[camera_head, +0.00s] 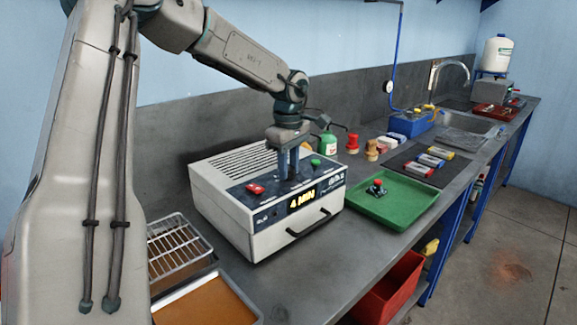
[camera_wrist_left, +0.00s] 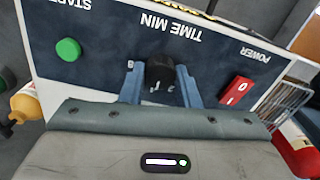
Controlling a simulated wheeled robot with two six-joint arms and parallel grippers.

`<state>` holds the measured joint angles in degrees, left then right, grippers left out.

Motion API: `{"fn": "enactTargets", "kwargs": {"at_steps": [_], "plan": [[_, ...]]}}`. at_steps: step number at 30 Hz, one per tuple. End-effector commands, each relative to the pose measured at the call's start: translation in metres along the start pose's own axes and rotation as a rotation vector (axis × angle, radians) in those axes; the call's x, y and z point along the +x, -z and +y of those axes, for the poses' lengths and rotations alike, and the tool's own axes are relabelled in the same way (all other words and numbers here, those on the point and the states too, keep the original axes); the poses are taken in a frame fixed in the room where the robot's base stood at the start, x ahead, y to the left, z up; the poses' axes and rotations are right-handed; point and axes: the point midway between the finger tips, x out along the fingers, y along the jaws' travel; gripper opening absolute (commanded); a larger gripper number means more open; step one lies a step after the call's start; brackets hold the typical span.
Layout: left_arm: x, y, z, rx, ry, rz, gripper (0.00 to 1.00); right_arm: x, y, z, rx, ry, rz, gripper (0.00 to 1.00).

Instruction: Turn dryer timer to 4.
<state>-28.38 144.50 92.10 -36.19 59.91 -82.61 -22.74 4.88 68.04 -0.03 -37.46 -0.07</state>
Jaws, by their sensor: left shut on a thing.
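The dryer (camera_head: 262,205) is a white box with a dark top panel, standing on the grey bench. My left gripper (camera_head: 288,172) reaches down from above onto the panel. In the left wrist view its two blue fingers (camera_wrist_left: 161,90) are shut on the black timer knob (camera_wrist_left: 160,72), under the label "TIME MIN". The knob's pointer and most dial numbers are hidden. A red power switch (camera_wrist_left: 235,92) and a green start button (camera_wrist_left: 68,50) sit on either side of it. My right gripper is not in view.
A green tray (camera_head: 400,216) with a small dark and red item stands right of the dryer. A wire rack (camera_head: 177,250) and an orange-brown tray (camera_head: 207,304) lie at its left. A red bin (camera_head: 391,290) is below the bench front. Stamps and bottles stand behind.

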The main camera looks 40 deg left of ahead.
Motion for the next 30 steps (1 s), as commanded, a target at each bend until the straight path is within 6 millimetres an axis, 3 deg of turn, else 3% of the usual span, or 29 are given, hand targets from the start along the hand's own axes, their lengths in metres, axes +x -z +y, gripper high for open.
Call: {"fn": "enactTargets", "kwargs": {"at_steps": [14, 15, 18, 30], "plan": [[-0.0004, 0.0000, 0.0003, 0.016, -0.001, 0.000, 0.06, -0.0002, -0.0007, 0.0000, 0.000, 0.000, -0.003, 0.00], [-0.0004, 0.0000, 0.0003, 0.016, -0.001, 0.000, 0.31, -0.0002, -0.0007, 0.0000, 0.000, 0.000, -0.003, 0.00], [-0.0004, 0.0000, 0.0002, 0.016, -0.001, 0.000, 0.51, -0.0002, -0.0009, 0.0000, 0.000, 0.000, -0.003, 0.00], [-0.0068, 0.0001, 0.0005, 0.015, -0.002, 0.001, 0.51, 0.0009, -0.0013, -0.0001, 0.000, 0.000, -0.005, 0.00]]}}
